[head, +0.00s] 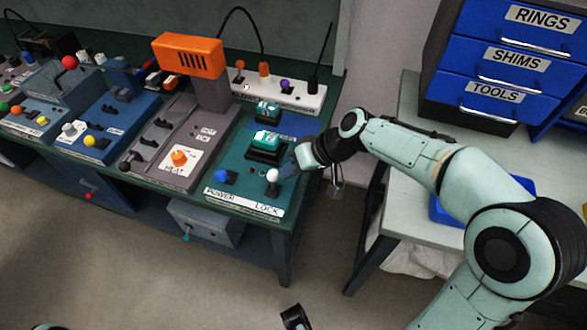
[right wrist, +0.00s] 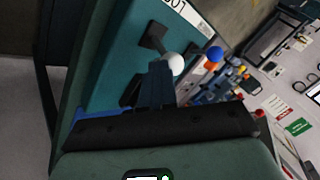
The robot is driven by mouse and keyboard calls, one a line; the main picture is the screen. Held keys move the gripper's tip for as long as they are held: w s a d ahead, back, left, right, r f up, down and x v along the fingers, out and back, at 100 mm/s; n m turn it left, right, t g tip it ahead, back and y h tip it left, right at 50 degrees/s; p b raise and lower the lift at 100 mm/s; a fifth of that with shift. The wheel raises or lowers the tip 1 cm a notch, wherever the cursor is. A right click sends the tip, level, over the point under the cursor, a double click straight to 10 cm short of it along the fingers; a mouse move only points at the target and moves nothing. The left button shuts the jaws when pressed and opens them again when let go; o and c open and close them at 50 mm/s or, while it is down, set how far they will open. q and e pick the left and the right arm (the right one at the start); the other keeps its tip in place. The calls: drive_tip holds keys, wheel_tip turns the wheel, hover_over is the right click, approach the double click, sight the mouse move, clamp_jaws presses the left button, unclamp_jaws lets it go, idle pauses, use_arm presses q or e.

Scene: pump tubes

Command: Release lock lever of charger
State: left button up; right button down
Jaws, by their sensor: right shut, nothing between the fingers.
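The charger (head: 236,155) is a teal panel at the right end of the long bench. Its lock lever (head: 272,176) has a white ball knob above the LOCK label. A blue-knobbed lever (head: 221,176) stands to its left by the POWER label. My right gripper (head: 287,172) is shut and empty, with its fingertips close beside the white knob. In the right wrist view, the fingers (right wrist: 161,82) overlap the edge of the white knob (right wrist: 174,63); I cannot tell whether they touch. A dark part at the bottom edge, probably my left gripper (head: 293,317), is mostly cut off.
A grey panel (head: 165,150) with an orange-topped post (head: 188,55) stands left of the charger. A white strip (head: 270,92) with colored knobs lies behind it. A side table (head: 400,195) with blue drawers (head: 505,57) stands at right. Open floor lies in front.

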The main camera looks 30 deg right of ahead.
sight(273, 181)
drive_tip(key=shift+s+a+f+n+t+h+b, duration=0.1)
drive_tip(key=shift+s+a+n+t+h+b, duration=0.3)
drive_tip(key=shift+s+a+h+b, duration=0.25)
drive_tip(key=shift+s+a+n+t+h+b, duration=0.65)
drive_tip(key=shift+a+t+h+b, duration=0.2)
drive_tip(key=shift+t+h+b, duration=0.2)
use_arm(q)
drive_tip(key=shift+t, duration=0.6)
drive_tip(key=w+f, duration=0.1)
drive_tip(key=f, duration=0.1)
drive_tip(key=w+a+f, duration=0.1)
drive_tip(key=w+f, duration=0.1)
drive_tip(key=shift+w+a, duration=0.1)
drive_tip(key=shift+w, duration=0.15)
drive_tip(key=shift+r, duration=0.15)
use_arm(e)
drive_tip(key=shift+w, duration=0.1)
drive_tip(key=shift+r+p, duration=0.8)
drive_tip(key=shift+r, duration=0.05)
use_arm(q)
drive_tip(key=shift+r, duration=0.65)
